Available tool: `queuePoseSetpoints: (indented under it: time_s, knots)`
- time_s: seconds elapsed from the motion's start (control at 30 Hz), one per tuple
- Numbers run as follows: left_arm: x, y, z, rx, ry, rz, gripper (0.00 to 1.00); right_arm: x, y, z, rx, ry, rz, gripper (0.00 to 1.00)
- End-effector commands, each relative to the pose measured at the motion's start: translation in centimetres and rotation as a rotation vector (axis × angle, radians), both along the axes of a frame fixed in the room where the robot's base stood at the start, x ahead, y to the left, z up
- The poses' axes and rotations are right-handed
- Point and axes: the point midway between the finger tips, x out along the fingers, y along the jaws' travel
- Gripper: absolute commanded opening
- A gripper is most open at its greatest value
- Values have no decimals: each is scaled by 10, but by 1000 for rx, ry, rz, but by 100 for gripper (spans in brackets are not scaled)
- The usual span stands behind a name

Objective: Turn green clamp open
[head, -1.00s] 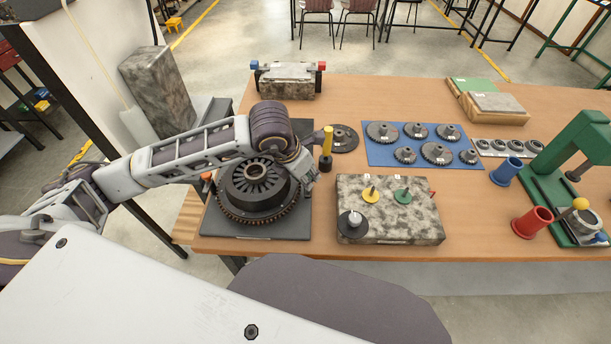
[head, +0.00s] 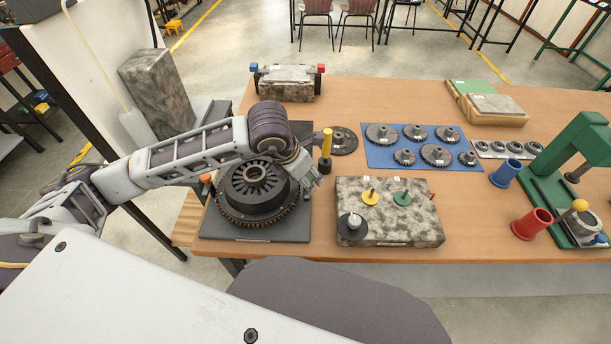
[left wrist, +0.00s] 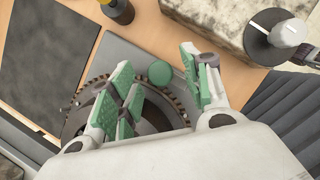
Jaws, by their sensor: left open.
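A round green knob (left wrist: 160,73), which I take to be the green clamp's, shows in the left wrist view at the rim of the dark toothed disc (left wrist: 77,95). In the head view my left arm hides it. My left gripper (left wrist: 158,62) is open, with a green-padded finger on either side of the knob. A gap shows between the knob and the right finger; contact on the left is unclear. In the head view my left gripper (head: 310,172) is at the right side of the round toothed assembly (head: 252,192). My right gripper is not in view.
A yellow-handled tool (head: 326,143) stands close to my left gripper. A grey stone-patterned block (head: 410,230) with yellow and green discs is to the right. An orange knob (head: 205,178) is at the assembly's left. A blue mat (head: 376,155) holds several gears.

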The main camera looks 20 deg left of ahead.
Motion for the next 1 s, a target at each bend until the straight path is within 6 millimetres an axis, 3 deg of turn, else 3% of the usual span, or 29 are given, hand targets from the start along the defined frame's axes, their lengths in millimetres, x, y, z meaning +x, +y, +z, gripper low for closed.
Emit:
queuePoseSetpoints:
  time_s: [0.27, 0.7, 1.0]
  knots:
    - [-8, 5, 25, 1, -3, 1, 48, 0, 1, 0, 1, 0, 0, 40]
    - [-30, 17, 85, 0, -5, -1, 48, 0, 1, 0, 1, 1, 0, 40]
    - [-38, 21, 106, 0, -2, 0, 48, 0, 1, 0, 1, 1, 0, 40]
